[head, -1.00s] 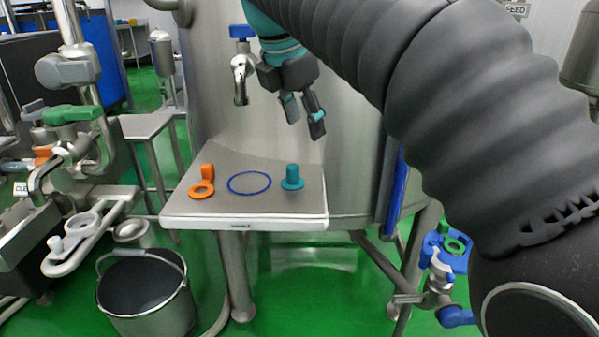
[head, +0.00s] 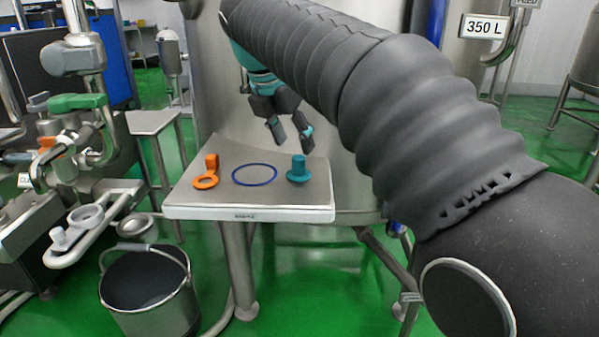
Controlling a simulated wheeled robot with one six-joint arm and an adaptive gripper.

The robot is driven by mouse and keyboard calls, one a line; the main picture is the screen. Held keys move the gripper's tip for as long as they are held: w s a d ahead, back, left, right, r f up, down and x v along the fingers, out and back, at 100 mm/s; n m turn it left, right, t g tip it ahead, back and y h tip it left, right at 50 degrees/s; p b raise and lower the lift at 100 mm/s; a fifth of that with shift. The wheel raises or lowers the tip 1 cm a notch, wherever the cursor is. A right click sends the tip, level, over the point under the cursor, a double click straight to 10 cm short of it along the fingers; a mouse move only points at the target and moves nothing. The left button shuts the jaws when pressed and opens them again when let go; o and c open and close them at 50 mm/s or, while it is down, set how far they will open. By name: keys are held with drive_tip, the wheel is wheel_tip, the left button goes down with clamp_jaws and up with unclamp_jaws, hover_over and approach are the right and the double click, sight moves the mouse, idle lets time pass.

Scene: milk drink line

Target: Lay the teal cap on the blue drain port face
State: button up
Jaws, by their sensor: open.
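The teal cap (head: 299,170) stands on the small steel table (head: 250,200), at its right side, with its round flange down and its knob up. My gripper (head: 292,137) is open and empty, pointing down a little above the cap, with its fingers apart and not touching it. I cannot make out the blue drain port face; my arm covers the area to the right of the table, and only a sliver of blue (head: 397,228) shows beside it.
A blue ring (head: 255,175) lies flat in the middle of the table. A bucket (head: 148,285) stands on the floor, lower left. Pipes with a green-handled valve (head: 77,102) stand at the left. A steel tank rises behind the table.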

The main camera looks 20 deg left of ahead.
sight(299, 157)
drive_tip(key=b+x, duration=0.1)
drive_tip(key=x, duration=0.4)
drive_tip(key=shift+s+f, duration=0.1)
drive_tip(key=shift+s, duration=0.1)
clamp_jaws()
